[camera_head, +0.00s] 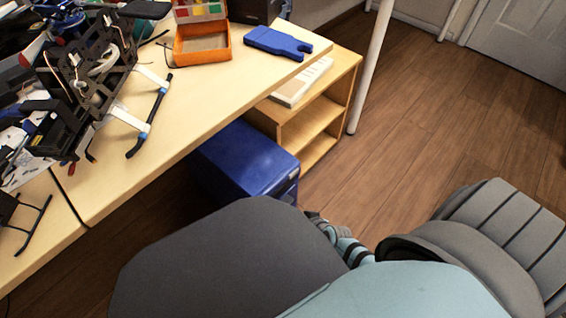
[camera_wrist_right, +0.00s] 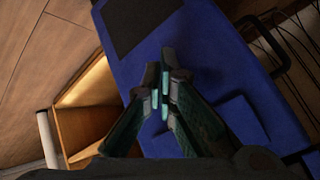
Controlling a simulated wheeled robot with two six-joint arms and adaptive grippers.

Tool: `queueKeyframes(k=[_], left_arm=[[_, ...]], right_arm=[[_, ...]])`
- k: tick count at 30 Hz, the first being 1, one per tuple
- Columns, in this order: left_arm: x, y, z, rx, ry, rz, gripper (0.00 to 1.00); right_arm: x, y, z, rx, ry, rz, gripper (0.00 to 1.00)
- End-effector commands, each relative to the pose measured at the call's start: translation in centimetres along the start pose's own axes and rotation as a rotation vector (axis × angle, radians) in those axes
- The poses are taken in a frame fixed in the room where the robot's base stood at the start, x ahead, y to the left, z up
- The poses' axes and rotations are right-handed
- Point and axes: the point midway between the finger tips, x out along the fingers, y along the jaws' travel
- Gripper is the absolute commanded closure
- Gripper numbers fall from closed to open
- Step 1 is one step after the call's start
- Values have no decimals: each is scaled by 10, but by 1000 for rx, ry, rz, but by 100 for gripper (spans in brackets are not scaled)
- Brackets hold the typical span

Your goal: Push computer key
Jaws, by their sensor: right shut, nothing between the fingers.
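A blue box-shaped case (camera_head: 247,160), possibly a computer, stands on the floor under the desk. In the right wrist view, a large blue surface (camera_wrist_right: 215,45), which looks like this case, fills much of the picture. My right gripper (camera_wrist_right: 160,88) is shut and empty in front of that surface; whether it touches cannot be told. A pale slab with light strips (camera_head: 303,82), possibly a keyboard, lies on the wooden shelf unit. No single key can be made out. My left gripper is not in view, and my right gripper cannot be made out in the head view.
The desk (camera_head: 190,105) holds a dark frame device (camera_head: 95,75), an orange box (camera_head: 202,44) and a blue forked tool (camera_head: 277,43). The wooden shelf unit (camera_head: 322,118) and a white post (camera_head: 370,65) stand right of the case. Wooden floor (camera_head: 440,120) is open further right.

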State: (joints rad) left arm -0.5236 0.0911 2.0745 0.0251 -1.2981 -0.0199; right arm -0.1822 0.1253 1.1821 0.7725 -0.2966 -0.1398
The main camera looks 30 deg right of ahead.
Motion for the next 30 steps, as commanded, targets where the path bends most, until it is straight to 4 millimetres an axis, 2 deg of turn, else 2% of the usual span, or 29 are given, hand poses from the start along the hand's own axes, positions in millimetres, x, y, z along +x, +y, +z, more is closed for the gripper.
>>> queueKeyframes(k=[16,30], left_arm=[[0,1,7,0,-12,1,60],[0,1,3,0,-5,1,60]], right_arm=[[0,0,0,0,0,0,100],[1,-1,-1,0,0,0,100]])
